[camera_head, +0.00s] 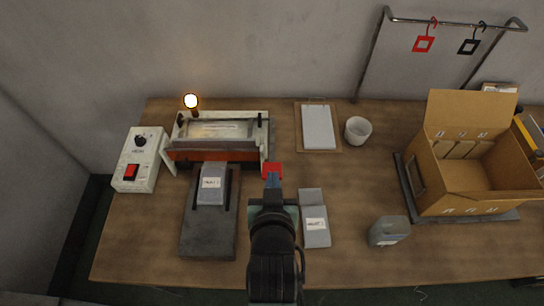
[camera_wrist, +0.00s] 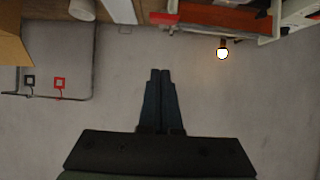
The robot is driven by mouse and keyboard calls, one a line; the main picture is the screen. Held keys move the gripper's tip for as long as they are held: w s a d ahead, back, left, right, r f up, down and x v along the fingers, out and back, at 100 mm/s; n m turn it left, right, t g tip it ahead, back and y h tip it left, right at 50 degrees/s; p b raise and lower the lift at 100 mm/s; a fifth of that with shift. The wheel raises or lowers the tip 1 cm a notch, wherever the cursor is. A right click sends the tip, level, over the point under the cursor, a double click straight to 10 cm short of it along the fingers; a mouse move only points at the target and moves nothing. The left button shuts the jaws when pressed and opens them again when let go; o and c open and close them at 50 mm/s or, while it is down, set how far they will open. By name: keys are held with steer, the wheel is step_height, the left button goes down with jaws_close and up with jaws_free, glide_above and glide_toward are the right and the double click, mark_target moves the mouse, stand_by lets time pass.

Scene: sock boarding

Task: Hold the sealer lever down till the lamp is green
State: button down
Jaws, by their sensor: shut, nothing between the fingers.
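The sealer (camera_head: 217,132) stands at the back left of the table, with an orange-red front bar. Its lamp (camera_head: 191,101) glows bright with an amber rim, not green; the glowing lamp also shows in the wrist view (camera_wrist: 222,53). A red grip (camera_head: 272,168), seemingly the lever's end, sits at the sealer's right front; a red piece also shows in the wrist view (camera_wrist: 163,18). My gripper (camera_head: 273,178) is shut and empty, its fingertips right by the red grip in the head view. I cannot tell whether they touch it. The shut fingers show in the wrist view (camera_wrist: 160,72).
A control box (camera_head: 138,160) with a red switch stands left of the sealer. A grey pouch (camera_head: 211,185) lies on the dark stand (camera_head: 208,240) before it. Another pouch (camera_head: 316,232), a grey container (camera_head: 388,231), a white cup (camera_head: 358,130) and an open carton (camera_head: 430,182) are to the right.

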steer(key=shift+d, duration=0.1)
stand_by(0.3)
steer(key=p, duration=0.2)
glide_above(273, 166)
steer(key=s, duration=0.2)
steer(key=f, duration=0.4)
steer(key=shift+s+f, duration=0.2)
steer(key=shift+f, duration=0.15)
steer(key=shift+s+f+p, duration=0.25)
steer(key=shift+f+p, duration=0.05)
steer(key=shift+f, duration=0.9)
steer(key=shift+s+f, duration=0.2)
steer(key=shift+f, duration=0.7)
